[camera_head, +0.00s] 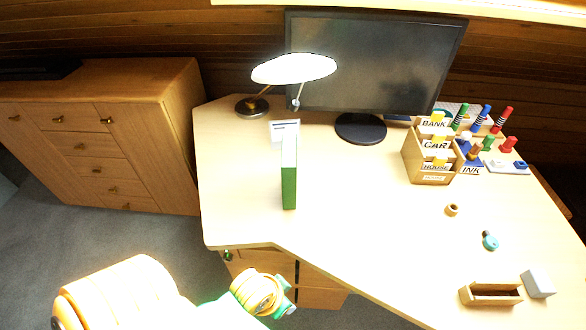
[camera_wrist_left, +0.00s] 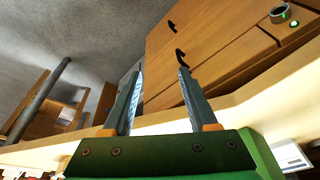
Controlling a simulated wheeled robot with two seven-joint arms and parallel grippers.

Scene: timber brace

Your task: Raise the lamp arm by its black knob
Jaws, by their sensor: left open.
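The desk lamp has a bright white oval shade (camera_head: 294,68) and a round dark base (camera_head: 251,107) at the back left of the desk. Its thin arm (camera_head: 264,92) rises from the base and passes behind the shade. A small greyish piece (camera_head: 296,103) hangs below the shade; I cannot make out a black knob for certain. My left gripper (camera_head: 286,305) is low at the front, off the desk's front edge and far from the lamp. In the left wrist view its two fingers (camera_wrist_left: 161,72) are apart with nothing between them. My right gripper is not in view.
A tall green and white box (camera_head: 289,185) stands between the front edge and the lamp. A monitor (camera_head: 372,62) stands behind. A wooden letter holder (camera_head: 431,155) and coloured pegs are at right; a small wooden tray (camera_head: 490,294) is front right. The desk's middle is clear.

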